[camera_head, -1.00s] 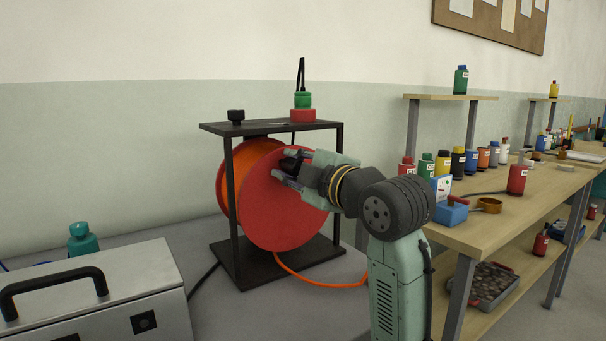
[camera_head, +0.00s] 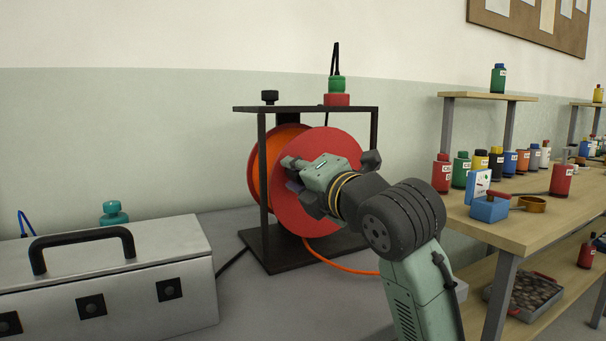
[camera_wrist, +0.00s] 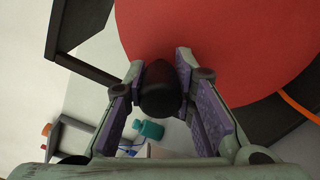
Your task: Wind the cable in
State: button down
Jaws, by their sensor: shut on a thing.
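A cable reel with a red side disc (camera_head: 320,200) stands in a black frame (camera_head: 262,180). Orange cable (camera_head: 345,268) leaves the reel low down and runs to the right across the grey surface. My gripper (camera_head: 290,172) is at the front face of the disc, on its left part. In the wrist view my gripper (camera_wrist: 160,95) is shut on a dark rounded crank knob (camera_wrist: 160,88), which sits between the two purple-padded fingers. The red disc (camera_wrist: 220,40) fills the upper right there. The reel's hub and part of the disc are hidden behind my gripper.
A metal case (camera_head: 120,270) with a black handle stands at the left, a teal bottle (camera_head: 114,213) behind it. A wooden bench (camera_head: 530,215) with several bottles stands at the right. A green and red plug (camera_head: 337,92) sits on top of the frame.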

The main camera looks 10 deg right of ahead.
jog(key=shift+s+a+f+n+b, duration=0.15)
jog(key=shift+f+n+b, duration=0.2)
jog(key=shift+f+n, duration=0.25)
jog(key=c, duration=1.3)
grip_release()
jog(key=shift+c, duration=0.2)
jog(key=v, duration=1.2)
jog(key=shift+r, duration=0.1)
